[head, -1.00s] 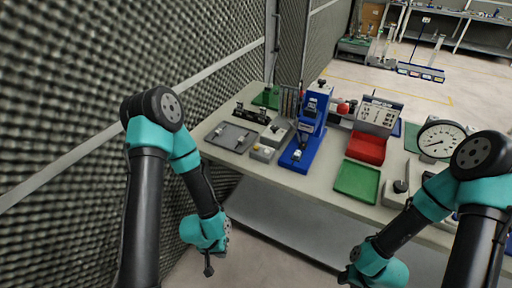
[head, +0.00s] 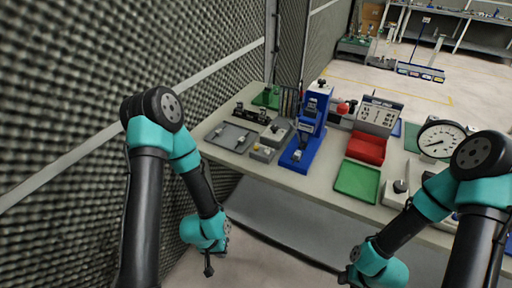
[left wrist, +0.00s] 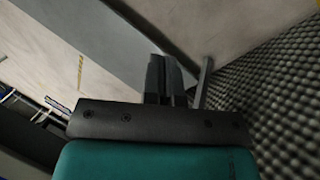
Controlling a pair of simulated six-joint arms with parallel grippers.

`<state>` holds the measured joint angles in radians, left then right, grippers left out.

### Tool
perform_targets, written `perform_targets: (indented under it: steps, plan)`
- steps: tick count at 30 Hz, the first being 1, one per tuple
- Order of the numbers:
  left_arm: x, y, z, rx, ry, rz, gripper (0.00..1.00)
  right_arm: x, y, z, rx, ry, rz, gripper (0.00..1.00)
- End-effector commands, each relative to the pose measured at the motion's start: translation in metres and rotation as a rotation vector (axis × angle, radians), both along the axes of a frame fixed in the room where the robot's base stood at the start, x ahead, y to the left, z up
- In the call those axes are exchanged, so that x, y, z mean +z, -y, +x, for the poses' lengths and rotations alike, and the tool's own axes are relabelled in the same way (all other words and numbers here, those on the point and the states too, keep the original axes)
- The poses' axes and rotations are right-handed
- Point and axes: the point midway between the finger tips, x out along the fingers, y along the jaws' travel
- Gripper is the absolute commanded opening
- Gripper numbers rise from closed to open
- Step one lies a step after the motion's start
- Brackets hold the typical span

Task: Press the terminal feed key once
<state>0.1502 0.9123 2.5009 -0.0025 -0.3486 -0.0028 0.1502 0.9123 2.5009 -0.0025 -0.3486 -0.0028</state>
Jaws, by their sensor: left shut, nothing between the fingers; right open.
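My left gripper (head: 208,268) is shut and empty, hanging low in front of the bench, well apart from the press. Its fingers (left wrist: 165,80) also show together in the left wrist view, over the floor. My right gripper (head: 346,278) is open, low in front of the bench at the bottom of the head view, partly hidden by its wrist.
On the bench are a grey tray (head: 231,138), a red bin (head: 366,149), a green tray (head: 357,182) and a dial gauge (head: 441,141). A foam wall (head: 80,90) rises close beside my left arm. The bench's front edge lies between my grippers and these things.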

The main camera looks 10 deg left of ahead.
Motion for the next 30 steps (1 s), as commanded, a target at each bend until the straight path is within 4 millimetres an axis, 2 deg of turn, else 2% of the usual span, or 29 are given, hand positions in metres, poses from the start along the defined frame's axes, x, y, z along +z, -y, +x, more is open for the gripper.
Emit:
perform_targets:
  steps: [20, 26, 30]
  plan:
    - [0.002, 0.001, -0.001, 0.03, -0.03, 0.005, 0.0, 0.0, 0.0, 0.0, 0.0, 0.0, 0.0, 0.43]
    - [0.01, 0.007, -0.006, 0.166, -0.164, 0.012, 0.0, 0.0, 0.0, 0.0, 0.0, 0.0, 0.0, 0.43]
    - [0.024, 0.021, -0.009, 0.33, -0.309, -0.001, 0.0, 0.0, 0.0, 0.0, 0.0, 0.0, 0.0, 0.43]
